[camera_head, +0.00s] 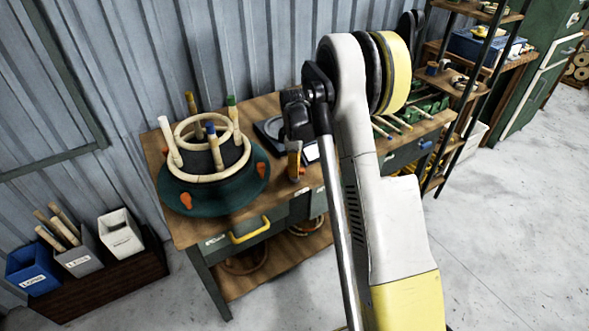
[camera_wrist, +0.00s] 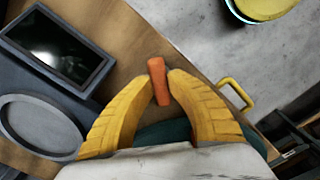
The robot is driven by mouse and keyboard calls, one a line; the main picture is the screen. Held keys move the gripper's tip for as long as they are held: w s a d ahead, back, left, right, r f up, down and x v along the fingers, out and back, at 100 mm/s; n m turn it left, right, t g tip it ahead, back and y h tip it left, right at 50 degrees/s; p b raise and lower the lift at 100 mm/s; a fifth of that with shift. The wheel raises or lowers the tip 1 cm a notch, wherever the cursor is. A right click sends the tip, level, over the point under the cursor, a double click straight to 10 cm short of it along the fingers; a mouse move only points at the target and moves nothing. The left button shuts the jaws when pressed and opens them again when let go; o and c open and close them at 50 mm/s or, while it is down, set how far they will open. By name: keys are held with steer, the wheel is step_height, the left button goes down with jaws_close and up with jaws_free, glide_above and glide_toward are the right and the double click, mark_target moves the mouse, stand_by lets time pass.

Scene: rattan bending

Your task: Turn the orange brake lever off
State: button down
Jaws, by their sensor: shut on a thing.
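The orange brake lever (camera_wrist: 158,72) stands up between the two yellow fingers of my gripper (camera_wrist: 161,84) in the wrist view. The fingertips close on its sides, and its upper end sticks out past them. In the head view my gripper (camera_head: 294,160) is over the workbench, just right of the green turntable (camera_head: 176,194). The lever is mostly hidden there by the fingers. The turntable carries a round rattan frame (camera_head: 212,160) with several upright posts. A dark edge of the turntable shows below the fingers in the wrist view.
A device with a dark screen (camera_wrist: 58,45) and round plate lies close left of the fingers in the wrist view. A yellow drawer handle (camera_head: 250,230) juts from the bench front. Shelves (camera_head: 470,70) stand right. Bins (camera_head: 75,255) stand left. Open floor lies front right.

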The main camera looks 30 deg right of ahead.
steer(key=n, duration=0.3)
steer(key=shift+n, duration=2.2)
steer(key=c, duration=1.3)
jaws_free()
steer(key=shift+r, duration=0.1)
step_height(320, 180, up, 12)
